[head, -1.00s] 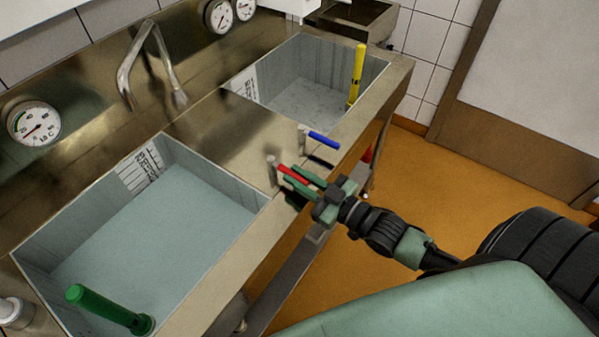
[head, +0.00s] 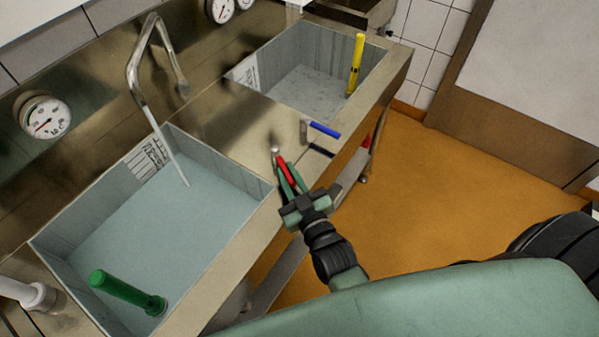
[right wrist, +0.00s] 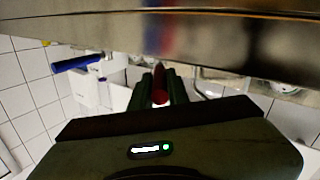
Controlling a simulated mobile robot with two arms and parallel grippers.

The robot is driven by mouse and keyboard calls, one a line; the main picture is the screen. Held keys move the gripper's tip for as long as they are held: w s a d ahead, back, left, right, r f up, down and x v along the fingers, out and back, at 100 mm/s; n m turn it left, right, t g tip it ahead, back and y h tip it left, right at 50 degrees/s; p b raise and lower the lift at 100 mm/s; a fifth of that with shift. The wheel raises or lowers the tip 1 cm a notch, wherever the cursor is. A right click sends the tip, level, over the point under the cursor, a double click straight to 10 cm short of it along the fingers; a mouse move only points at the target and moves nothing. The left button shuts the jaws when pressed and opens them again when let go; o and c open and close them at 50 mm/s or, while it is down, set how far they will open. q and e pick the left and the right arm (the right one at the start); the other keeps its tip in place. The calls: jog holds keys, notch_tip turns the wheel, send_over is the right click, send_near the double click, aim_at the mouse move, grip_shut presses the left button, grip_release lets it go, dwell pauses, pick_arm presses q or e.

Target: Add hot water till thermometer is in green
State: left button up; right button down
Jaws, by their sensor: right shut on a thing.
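My right gripper (head: 289,187) is shut on the red lever (head: 283,169) of the valve on the steel ledge between the two basins. In the right wrist view the red lever (right wrist: 160,90) shows between the fingers. A thin water stream (head: 165,152) runs from the spout (head: 135,70) into the left basin (head: 255,208), which holds pale blue water (head: 150,230). The round thermometer dial (head: 45,116) is on the back panel at the left. Its red needle points to the lower left; whether it touches the green is too small to tell. My left gripper is out of view.
A blue lever (head: 325,130) sits right of the red one. A green standpipe (head: 127,292) leans in the left basin. A yellow standpipe (head: 356,65) stands in the right basin (head: 375,72). The orange floor (head: 440,170) is clear.

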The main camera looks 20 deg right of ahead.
dwell(0.3)
jog(key=c, duration=1.4)
grip_release()
jog(key=shift+o, duration=0.2)
jog(key=s+b, duration=0.2)
jog(key=s, duration=0.5)
jog(key=shift+s+d, duration=0.15)
jog(key=shift+s, duration=0.2)
